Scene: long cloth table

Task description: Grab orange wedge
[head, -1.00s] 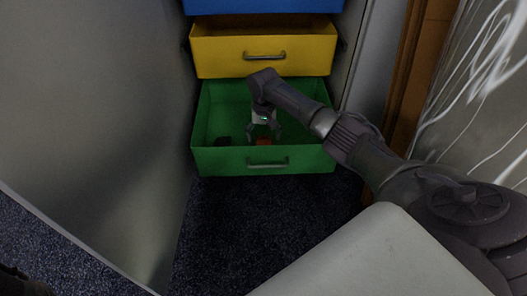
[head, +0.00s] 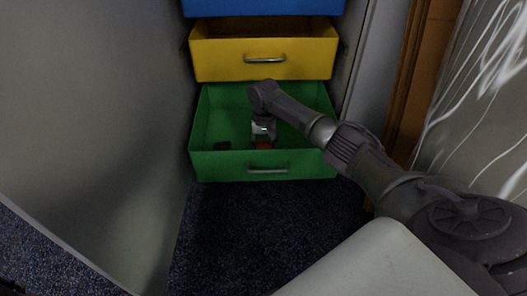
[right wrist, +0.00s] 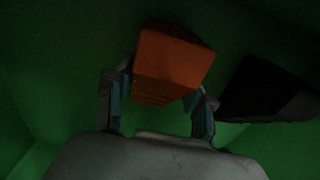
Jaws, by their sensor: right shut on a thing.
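The orange wedge (right wrist: 172,62) lies in the green drawer (head: 226,164), between the fingers of my right gripper (right wrist: 158,98). In the head view only a small reddish part of the wedge (head: 263,145) shows below my right gripper (head: 263,138), near the drawer's front wall. My right gripper points down into the drawer and is shut on the wedge, one finger on each side. My left gripper is not in view.
A dark block (right wrist: 268,92) lies close to the right of the wedge in the wrist view; it also shows in the head view (head: 222,146). The yellow drawer (head: 228,55) and the blue drawer (head: 262,6) are above. A grey panel (head: 90,110) stands at the left.

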